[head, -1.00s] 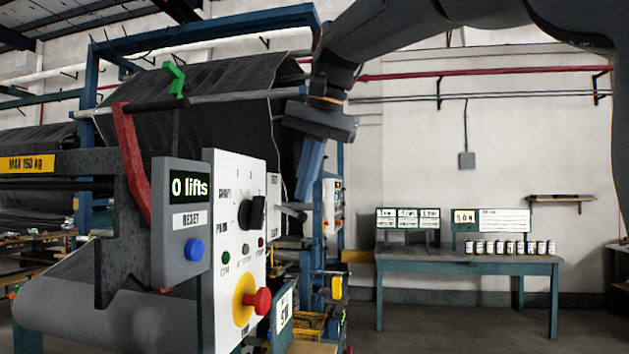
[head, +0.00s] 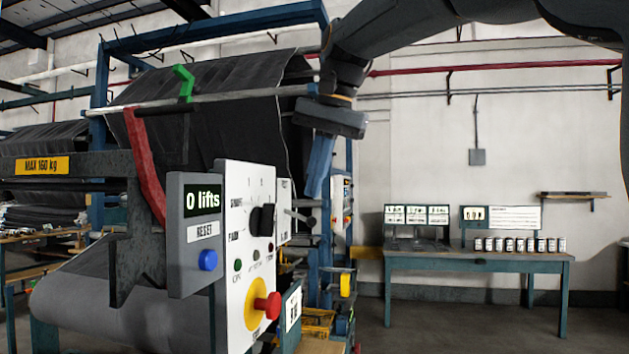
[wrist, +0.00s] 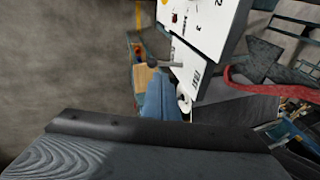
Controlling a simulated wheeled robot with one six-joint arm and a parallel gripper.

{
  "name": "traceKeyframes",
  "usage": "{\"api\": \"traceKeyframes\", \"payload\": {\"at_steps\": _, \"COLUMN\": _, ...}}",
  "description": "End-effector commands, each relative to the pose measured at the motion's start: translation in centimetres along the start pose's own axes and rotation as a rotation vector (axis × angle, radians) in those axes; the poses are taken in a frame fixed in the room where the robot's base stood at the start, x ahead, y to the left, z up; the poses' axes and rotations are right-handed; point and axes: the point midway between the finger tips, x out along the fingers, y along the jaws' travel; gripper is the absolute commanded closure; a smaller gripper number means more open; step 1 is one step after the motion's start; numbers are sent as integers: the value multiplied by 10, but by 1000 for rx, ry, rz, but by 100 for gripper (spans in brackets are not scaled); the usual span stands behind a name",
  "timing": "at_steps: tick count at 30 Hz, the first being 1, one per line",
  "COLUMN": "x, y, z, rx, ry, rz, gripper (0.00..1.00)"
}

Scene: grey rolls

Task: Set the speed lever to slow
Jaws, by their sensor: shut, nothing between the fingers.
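The speed lever (head: 300,216), a short grey rod with a dark round knob, sticks out to the right from a small white label plate (head: 284,212) behind the main control panel. The plate's print is too small to read in the head view. In the wrist view the lever (wrist: 168,65) lies just beyond my fingertips, its knob close to them. My gripper (head: 314,193) has blue fingers, shut and empty, pointing down just above and beside the knob. The fingers (wrist: 152,78) also show in the wrist view. I cannot tell whether they touch the lever.
The white control panel (head: 235,205) carries a black rotary knob (head: 262,219) and a red stop button (head: 268,305). A grey counter box (head: 188,278) reads "0 lifts". The fabric roll frame stands behind. A table (head: 470,262) with several cans is at right, with open floor before it.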

Motion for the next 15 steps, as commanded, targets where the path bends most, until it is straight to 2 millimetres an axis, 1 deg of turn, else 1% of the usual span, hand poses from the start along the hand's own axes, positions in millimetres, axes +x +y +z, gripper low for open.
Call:
{"api": "traceKeyframes", "payload": {"at_steps": 5, "x": -6, "y": 0, "z": -2, "rx": 0, "ry": 0, "rz": 0, "gripper": 100}}
{"api": "traceKeyframes", "payload": {"at_steps": 15, "x": -36, "y": -1, "z": -12, "rx": -1, "ry": 0, "rz": 0, "gripper": 100}}
